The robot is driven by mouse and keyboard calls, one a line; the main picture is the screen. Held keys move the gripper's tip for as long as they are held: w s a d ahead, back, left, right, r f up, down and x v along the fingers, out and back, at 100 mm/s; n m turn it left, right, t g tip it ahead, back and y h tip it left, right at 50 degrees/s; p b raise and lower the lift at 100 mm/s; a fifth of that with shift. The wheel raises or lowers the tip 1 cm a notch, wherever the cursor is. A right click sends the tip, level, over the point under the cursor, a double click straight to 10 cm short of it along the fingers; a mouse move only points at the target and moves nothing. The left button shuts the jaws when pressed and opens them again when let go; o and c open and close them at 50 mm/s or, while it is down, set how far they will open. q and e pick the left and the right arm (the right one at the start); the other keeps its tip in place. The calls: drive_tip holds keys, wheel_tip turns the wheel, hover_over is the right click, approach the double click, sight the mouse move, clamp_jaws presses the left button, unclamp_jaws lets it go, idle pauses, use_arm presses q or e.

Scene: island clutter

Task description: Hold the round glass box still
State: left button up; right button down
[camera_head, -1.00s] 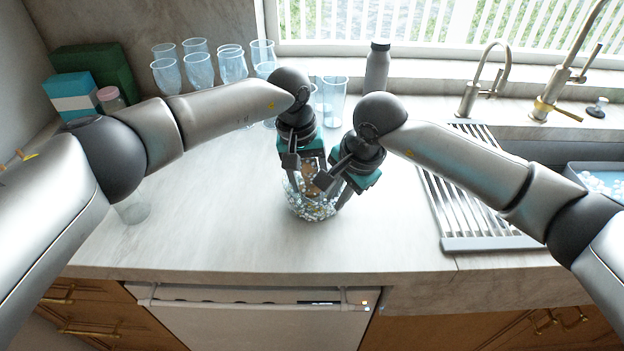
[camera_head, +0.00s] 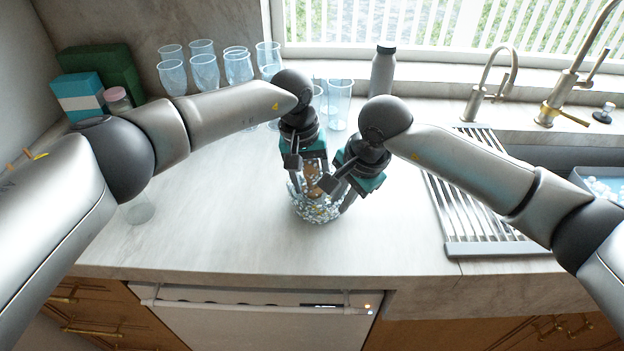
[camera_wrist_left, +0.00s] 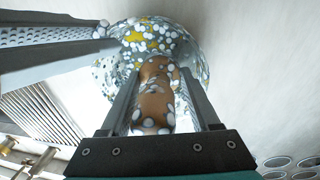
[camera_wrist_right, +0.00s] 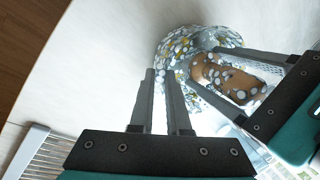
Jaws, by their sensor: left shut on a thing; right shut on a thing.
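The round glass box (camera_head: 317,213) stands on the counter in front of me, clear and speckled with white, blue and yellow bits. My right gripper (camera_head: 340,201) is shut on its right-hand wall; in the right wrist view the fingers meet at the glass box (camera_wrist_right: 176,50). My left gripper (camera_head: 308,188) is shut on a brown, white-spotted thing (camera_wrist_left: 157,100) at the mouth of the box. This brown thing also shows in the right wrist view (camera_wrist_right: 228,80). Its lower end is inside the box or behind its wall; I cannot tell how deep it sits.
Several clear glasses (camera_head: 204,72) stand at the back left, beside a green box (camera_head: 104,68) and a blue-white box (camera_head: 78,98). A grey bottle (camera_head: 382,72) stands behind my right arm. A drying rack (camera_head: 470,200) and sink lie right. The counter front is clear.

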use_arm(q)
drive_tip(key=shift+f, duration=0.4)
drive_tip(key=shift+s+d, duration=0.65)
drive_tip(key=shift+s, duration=0.15)
drive_tip(key=shift+w+a+f, duration=0.15)
drive_tip(key=shift+w+a, duration=0.5)
drive_tip(key=shift+w, duration=0.2)
